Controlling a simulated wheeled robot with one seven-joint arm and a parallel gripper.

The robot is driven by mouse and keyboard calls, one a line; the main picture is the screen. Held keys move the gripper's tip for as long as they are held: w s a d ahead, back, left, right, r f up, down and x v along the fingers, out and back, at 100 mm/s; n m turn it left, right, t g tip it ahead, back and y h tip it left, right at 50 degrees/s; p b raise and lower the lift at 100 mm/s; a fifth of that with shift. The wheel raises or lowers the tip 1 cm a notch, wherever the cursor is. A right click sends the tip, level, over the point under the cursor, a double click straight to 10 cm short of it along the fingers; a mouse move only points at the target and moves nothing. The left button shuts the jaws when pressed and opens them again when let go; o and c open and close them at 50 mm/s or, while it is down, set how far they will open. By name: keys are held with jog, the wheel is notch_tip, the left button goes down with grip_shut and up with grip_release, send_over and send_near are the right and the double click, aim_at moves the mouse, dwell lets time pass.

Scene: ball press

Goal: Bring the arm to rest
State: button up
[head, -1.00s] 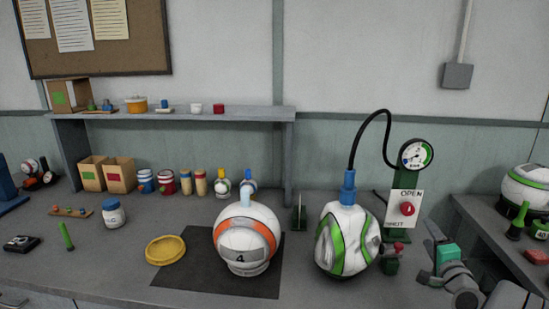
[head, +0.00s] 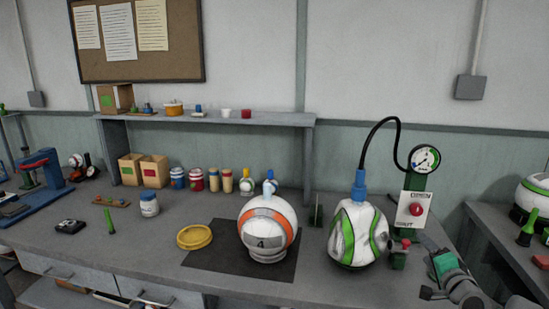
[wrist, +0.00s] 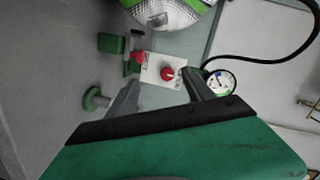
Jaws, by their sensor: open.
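My gripper (head: 424,268) is at the lower right of the head view, beside the press stand and right of the green-and-white ball (head: 358,234). Its grey fingers are apart with nothing between them. In the wrist view my gripper (wrist: 161,82) faces the white switch plate with its red knob (wrist: 167,73), and no contact shows. The ball looks dented and sits under a blue nozzle (head: 360,184) on a black hose. The gauge (head: 424,159) stands above the plate, which is marked OPEN and SHUT.
A white-and-orange ball (head: 267,228) marked 4 sits on a dark mat (head: 215,262), with a yellow lid (head: 194,237) to its left. A shelf (head: 215,118) stands behind with jars and boxes. Another bench (head: 505,240) with a ball is at the right.

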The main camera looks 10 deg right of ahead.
jog(key=a+n+y, duration=0.1)
jog(key=a, duration=0.2)
jog(key=w+a+n+g+p, duration=0.1)
jog(key=a, duration=0.3)
jog(key=w+a+n+g+y, duration=0.1)
jog(key=a+n, duration=0.1)
jog(key=a, duration=0.1)
jog(key=shift+a+r+y+p, duration=0.15)
jog(key=shift+y+p, duration=0.15)
jog(key=s+a+r+n+g+y+p, duration=0.1)
jog(key=s+a+n+g+p, duration=0.25)
jog(key=s+a, duration=0.45)
jog(key=s+a+n+g+p, duration=0.2)
jog(key=s+a+n+g, duration=0.25)
jog(key=a, duration=0.75)
jog(key=s+a+n+g+h, duration=0.1)
jog(key=s+a+n+g, duration=0.1)
jog(key=s, duration=0.8)
jog(key=shift+s+a+f+n+g+p, duration=0.15)
jog(key=shift+s+a+n+g+p, duration=0.25)
jog(key=shift+a+n, duration=0.25)
